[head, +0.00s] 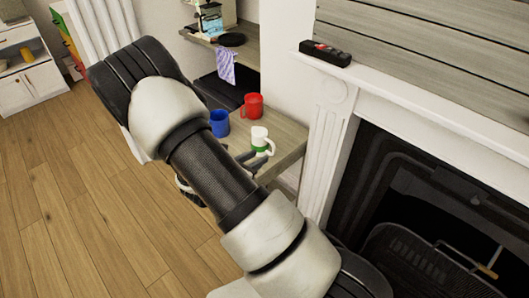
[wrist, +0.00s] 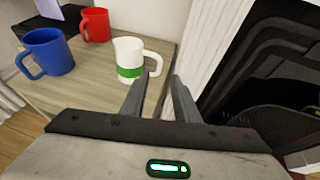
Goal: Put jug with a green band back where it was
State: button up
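The white jug with a green band (wrist: 128,72) stands upright on a pale wooden surface (wrist: 85,84), its handle toward the right in the wrist view. It also shows in the head view, where the jug (head: 259,137) is near the front edge of the wooden top. My gripper (wrist: 160,76) is open, with a clear gap between its two fingers. The fingertips are close to the jug's handle side. I cannot tell whether a finger touches the handle. In the head view my arm hides much of the gripper (head: 251,162).
A blue mug (wrist: 46,52) and a red mug (wrist: 95,24) stand left of the jug. The white fireplace surround (head: 329,150) and dark firebox (head: 405,190) are close on the right. A black object (head: 325,53) lies on the mantel. Wooden floor (head: 60,190) is open at left.

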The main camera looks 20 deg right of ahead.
jog(key=s+r+m+g+y, duration=0.3)
jog(key=s+r+m+g, duration=0.3)
jog(key=s+r+m, duration=0.95)
jog(key=s+a+r+m+t+y, duration=0.2)
jog(key=s+a+r+m+y, duration=0.2)
jog(key=r, duration=0.3)
jog(key=s+a+r+m+t+y, duration=0.2)
jog(key=s+a+r+m+y, duration=0.2)
jog(key=a+r, duration=0.3)
jog(key=shift+s+r+m+t+y, duration=0.15)
jog(key=shift+s+m+t+y, duration=0.15)
jog(key=shift+s+m, duration=0.1)
jog(key=shift+d, duration=0.1)
